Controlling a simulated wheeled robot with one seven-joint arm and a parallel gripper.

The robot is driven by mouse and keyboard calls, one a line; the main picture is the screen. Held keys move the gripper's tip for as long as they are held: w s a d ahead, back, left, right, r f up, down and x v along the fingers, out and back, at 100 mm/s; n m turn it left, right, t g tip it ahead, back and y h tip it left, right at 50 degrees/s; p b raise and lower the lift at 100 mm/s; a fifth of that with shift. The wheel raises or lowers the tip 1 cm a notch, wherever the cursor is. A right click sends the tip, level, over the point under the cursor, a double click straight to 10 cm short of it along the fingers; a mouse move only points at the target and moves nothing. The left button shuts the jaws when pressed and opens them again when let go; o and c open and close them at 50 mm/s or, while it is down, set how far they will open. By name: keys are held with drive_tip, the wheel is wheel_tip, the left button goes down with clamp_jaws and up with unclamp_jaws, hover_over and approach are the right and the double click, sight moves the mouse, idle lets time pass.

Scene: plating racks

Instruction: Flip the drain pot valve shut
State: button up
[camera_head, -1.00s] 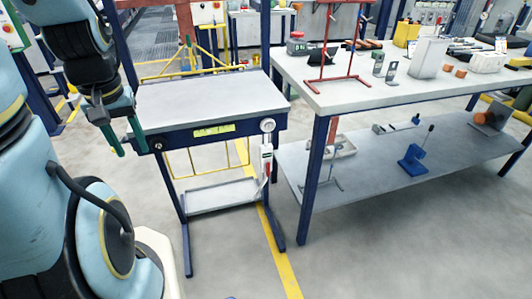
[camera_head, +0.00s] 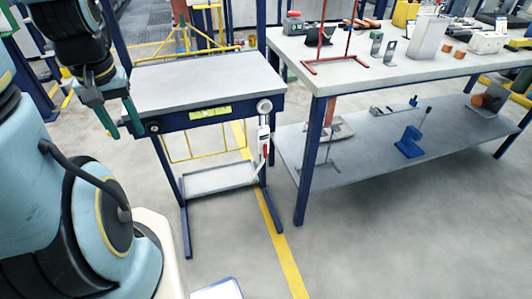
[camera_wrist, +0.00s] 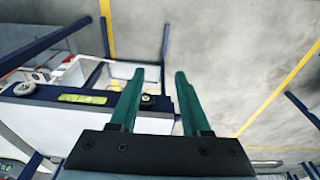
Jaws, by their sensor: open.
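A white fitting with a red part (camera_head: 264,143) hangs at the right front corner of the small blue-framed table (camera_head: 205,80), below a round dial (camera_head: 264,106). It may be the drain pot valve, but it is too small to tell which way its lever points. My gripper (camera_head: 128,137) is at the table's left front corner, open and empty, its green fingers pointing down. In the wrist view, the gripper (camera_wrist: 159,72) shows a black knob (camera_wrist: 148,98) close by its left finger. The white fitting (camera_wrist: 68,62) seems to show at left there, partly blurred.
A green level strip (camera_head: 210,112) is on the table's front rail. A long workbench (camera_head: 420,70) with a red stand (camera_head: 335,62) and a lower shelf (camera_head: 400,150) stands at right. A yellow line (camera_head: 285,260) crosses the open floor. A white-and-blue edge (camera_head: 218,290) shows at the bottom.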

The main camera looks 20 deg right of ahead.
drive_tip(key=shift+f, duration=0.15)
drive_tip(key=shift+c, duration=0.7)
drive_tip(key=shift+t, duration=0.7)
drive_tip(key=w+d+f+b, duration=0.1)
drive_tip(key=f, duration=0.1)
drive_tip(key=w+f+b, duration=0.2)
drive_tip(key=w+d+f+b, duration=0.1)
drive_tip(key=w+f, duration=0.1)
drive_tip(key=shift+d+f, duration=0.15)
drive_tip(key=shift+d, duration=0.2)
drive_tip(key=c, duration=0.5)
drive_tip(key=shift+m+t+h, duration=0.3)
drive_tip(key=shift+t+h, duration=0.3)
drive_tip(key=shift+t, duration=0.1)
drive_tip(key=w+d+f+b, duration=0.1)
drive_tip(key=d+f, duration=0.1)
drive_tip(key=w+d+f+b, duration=0.3)
drive_tip(key=d+f, duration=0.1)
drive_tip(key=f, duration=0.1)
drive_tip(key=shift+w+d+b, duration=0.1)
drive_tip(key=shift+w+b, duration=0.2)
clamp_jaws()
drive_tip(key=d+f+h+b, duration=0.5)
drive_tip(key=d+f, duration=0.5)
drive_tip(key=d, duration=0.5)
drive_tip(key=shift+d+f+m+g+b, duration=0.3)
drive_tip(key=shift+d+f+m+b, duration=0.1)
